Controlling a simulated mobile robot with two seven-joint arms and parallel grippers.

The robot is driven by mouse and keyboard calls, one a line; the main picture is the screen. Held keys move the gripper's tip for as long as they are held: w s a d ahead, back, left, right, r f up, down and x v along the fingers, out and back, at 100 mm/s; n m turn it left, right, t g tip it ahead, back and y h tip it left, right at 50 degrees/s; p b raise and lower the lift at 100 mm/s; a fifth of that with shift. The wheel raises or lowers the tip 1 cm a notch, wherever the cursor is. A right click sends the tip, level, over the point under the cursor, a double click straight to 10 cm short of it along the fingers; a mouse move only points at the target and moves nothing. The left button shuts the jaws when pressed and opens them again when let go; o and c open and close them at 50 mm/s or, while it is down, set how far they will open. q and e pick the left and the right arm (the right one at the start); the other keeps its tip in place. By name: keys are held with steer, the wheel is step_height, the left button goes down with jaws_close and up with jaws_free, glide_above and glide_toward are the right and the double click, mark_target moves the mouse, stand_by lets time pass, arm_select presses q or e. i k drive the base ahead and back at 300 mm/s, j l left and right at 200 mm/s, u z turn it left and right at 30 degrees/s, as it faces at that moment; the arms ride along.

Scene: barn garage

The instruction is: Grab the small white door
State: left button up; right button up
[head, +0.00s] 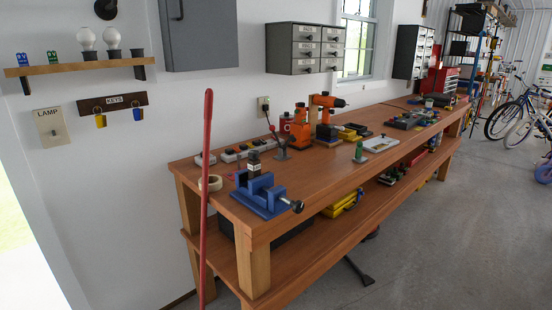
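I cannot make out a small white door for certain in the head view. A grey wall cabinet (200,35) with a shut front and a dark handle (178,10) hangs at the top, left of centre; its top is cut off. A bright opening (25,245) shows at the lower left edge. Neither of my grippers is in view.
A long wooden workbench (340,170) runs along the white wall, with a blue vise (258,192) at its near end. A red pole (206,200) stands before it. Bicycles (515,112) stand far right. Grey floor (450,240) at right is clear.

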mark_target(368, 145)
steer(key=i+l+u, duration=0.4)
steer(key=l+u, duration=0.2)
steer(key=i+l+u, duration=0.1)
steer(key=l, duration=0.2)
steer(key=i+l+u, duration=0.1)
steer(key=l, duration=0.25)
steer(key=i+l+u, duration=0.1)
steer(key=l, duration=0.2)
steer(key=i+l, duration=0.15)
steer(key=l, duration=0.35)
steer(key=i+l+u, duration=0.1)
steer(key=l, duration=0.45)
steer(key=i+l, duration=0.15)
steer(key=l, duration=0.35)
steer(key=i+l+u, duration=0.1)
steer(key=l, duration=0.4)
steer(key=i+l, duration=0.15)
steer(key=l, duration=0.4)
steer(key=u, duration=0.05)
